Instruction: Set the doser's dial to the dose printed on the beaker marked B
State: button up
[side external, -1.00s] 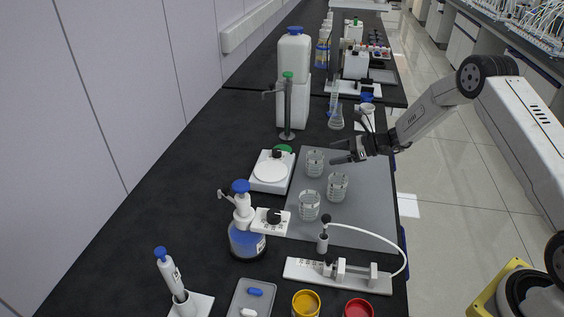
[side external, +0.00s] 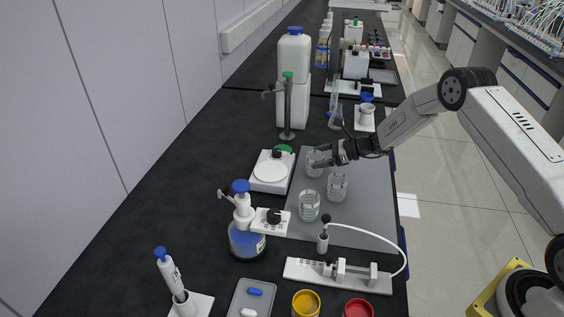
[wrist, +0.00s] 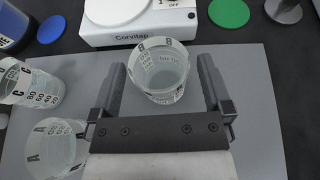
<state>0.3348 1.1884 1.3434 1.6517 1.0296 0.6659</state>
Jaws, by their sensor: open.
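Three clear glass beakers stand on the grey mat (side external: 365,215). The beaker marked B (side external: 314,164) is at the back, and in the wrist view (wrist: 158,72) its print is too small to read as a dose. My gripper (side external: 322,158) is open, with its fingers on either side of beaker B in the wrist view; contact cannot be told. Beaker A (side external: 338,188) and beaker C (side external: 309,207) stand nearer the camera. The doser (side external: 246,240) is a blue-filled bottle with a blue cap.
A tray (side external: 252,298) and yellow (side external: 306,303) and red jars (side external: 358,308) are at the front. The mat's right part is clear.

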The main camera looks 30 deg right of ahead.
jog(key=shift+x, duration=1.25)
jog(key=c, duration=1.2)
jog(key=shift+r, duration=0.1)
jog(key=shift+c, duration=0.2)
jog(key=shift+r, duration=0.65)
jog(key=s+r, duration=1.1)
jog(key=s, duration=0.3)
jog(key=shift+a+r, duration=0.25)
jog(key=shift+a, duration=0.1)
